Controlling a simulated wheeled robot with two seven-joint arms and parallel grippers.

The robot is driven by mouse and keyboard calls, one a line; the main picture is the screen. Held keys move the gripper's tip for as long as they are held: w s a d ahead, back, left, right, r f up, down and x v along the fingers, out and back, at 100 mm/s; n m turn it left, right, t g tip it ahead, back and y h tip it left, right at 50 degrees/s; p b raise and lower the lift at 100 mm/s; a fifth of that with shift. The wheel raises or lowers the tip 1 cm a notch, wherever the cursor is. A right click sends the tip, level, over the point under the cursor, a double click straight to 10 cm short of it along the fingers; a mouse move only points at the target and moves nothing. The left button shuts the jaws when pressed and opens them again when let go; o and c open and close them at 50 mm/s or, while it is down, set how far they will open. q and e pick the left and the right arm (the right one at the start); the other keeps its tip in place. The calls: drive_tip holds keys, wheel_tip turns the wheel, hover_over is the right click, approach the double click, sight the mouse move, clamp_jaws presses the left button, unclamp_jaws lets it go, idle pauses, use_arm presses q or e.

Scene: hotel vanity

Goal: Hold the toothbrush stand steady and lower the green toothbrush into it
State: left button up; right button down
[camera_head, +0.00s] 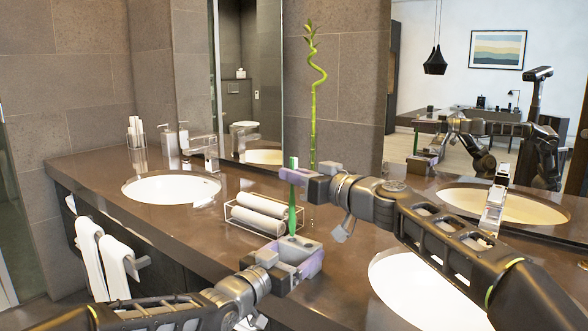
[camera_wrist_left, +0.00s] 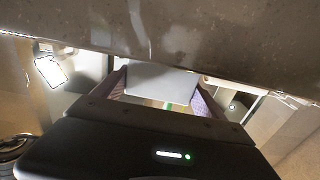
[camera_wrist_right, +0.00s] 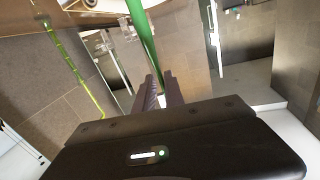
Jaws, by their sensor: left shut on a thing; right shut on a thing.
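The green toothbrush (camera_head: 292,216) stands nearly upright, its pale bristle head at the top. My right gripper (camera_head: 296,176) is shut on its upper part. It also shows between the fingers in the right wrist view (camera_wrist_right: 142,38). The toothbrush stand (camera_head: 297,248) is a small grey block on the counter near its front edge. My left gripper (camera_head: 290,264) is shut on it from the front. In the left wrist view the stand (camera_wrist_left: 160,80) sits between the fingers. The brush's lower end meets the stand's top in the picture; I cannot tell if it is inside a hole.
A wire rack with rolled white towels (camera_head: 258,213) stands just left of the stand. A bamboo stalk (camera_head: 314,95) rises behind, by the mirror. Sinks lie left (camera_head: 172,188) and front right (camera_head: 420,290). White towels (camera_head: 115,262) hang below the counter's front edge.

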sight(294, 195)
drive_tip(key=shift+f, duration=2.8)
drive_tip(key=c, duration=1.3)
unclamp_jaws()
drive_tip(key=shift+c, duration=0.2)
drive_tip(key=v, duration=1.2)
use_arm(q)
drive_tip(key=o, duration=1.5)
